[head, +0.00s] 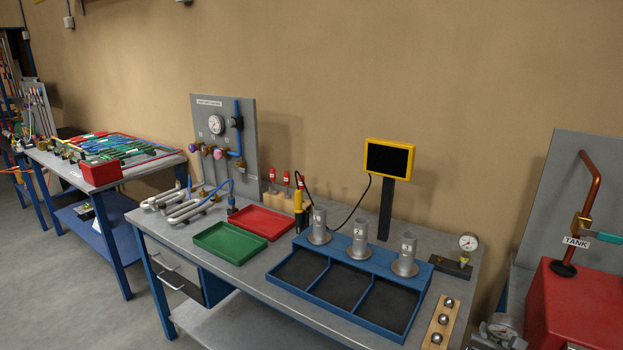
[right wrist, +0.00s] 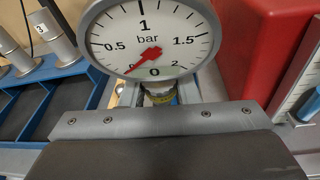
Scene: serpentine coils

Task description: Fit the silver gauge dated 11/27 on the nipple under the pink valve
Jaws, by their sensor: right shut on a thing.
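A silver-rimmed round gauge (right wrist: 155,30) with a white bar dial and red needle near 0 fills the top of the right wrist view. My right gripper (right wrist: 158,98) is shut on its stem, below the dial. The gauge (head: 500,328) also shows at the bottom right of the head view, in front of the table's right end. I cannot read a date on it. The pink valve (head: 218,154) is on the upright grey panel (head: 248,118) at the back left, far from the gripper. The nipple under it is too small to make out. My left gripper is not in view.
Another gauge (head: 468,242) stands on a dark block at the table's back right. A blue tray (head: 318,306) with grey cylinders, a green tray (head: 212,251), a red tray (head: 280,226) and a yellow-framed screen (head: 389,142) lie between. A red tank (head: 570,300) is at right.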

